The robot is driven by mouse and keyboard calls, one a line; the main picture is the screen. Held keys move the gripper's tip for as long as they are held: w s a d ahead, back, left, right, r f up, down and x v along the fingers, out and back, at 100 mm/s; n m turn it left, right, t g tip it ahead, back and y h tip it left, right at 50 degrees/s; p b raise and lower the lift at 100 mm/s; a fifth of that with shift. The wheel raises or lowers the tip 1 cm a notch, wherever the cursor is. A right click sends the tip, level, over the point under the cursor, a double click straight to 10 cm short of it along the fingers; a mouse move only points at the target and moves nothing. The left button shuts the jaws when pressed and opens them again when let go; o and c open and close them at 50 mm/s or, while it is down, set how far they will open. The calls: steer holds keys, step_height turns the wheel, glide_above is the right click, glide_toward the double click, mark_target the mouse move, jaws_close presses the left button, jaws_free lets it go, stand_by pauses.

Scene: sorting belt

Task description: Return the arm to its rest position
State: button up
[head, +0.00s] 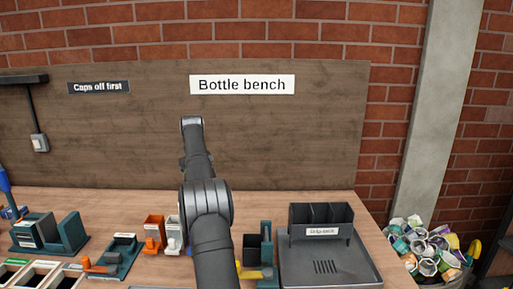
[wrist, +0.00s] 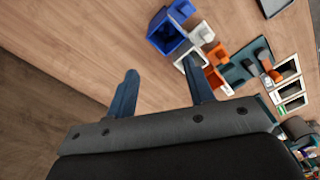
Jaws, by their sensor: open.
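My arm rises from the bottom centre of the head view, and its upper end (head: 192,124) stands in front of the wooden back board. In the head view I cannot make out the fingers. In the wrist view my gripper (wrist: 159,67) shows two blue-grey fingers spread wide apart. Nothing is between them but the wooden bench top (wrist: 85,40) some way beyond.
An open blue bin (wrist: 164,45) lies beyond the fingers. Orange bins (head: 154,226) and teal holders (head: 122,256) stand on the bench left of my arm. A dark grey tray (head: 310,272) with a divided rack (head: 322,216) stands right. A full bin of crushed cans (head: 428,245) is far right.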

step_height(320, 180, up, 4)
step_height(320, 180, down, 18)
steer(key=shift+r, duration=0.25)
step_height(320, 180, up, 7)
steer(key=s+a+f, duration=0.2)
steer(key=s+f, duration=0.2)
steer(key=s, duration=0.8)
steer(key=s+a+f, duration=0.3)
steer(key=s, duration=0.9)
steer(key=shift+f, duration=0.35)
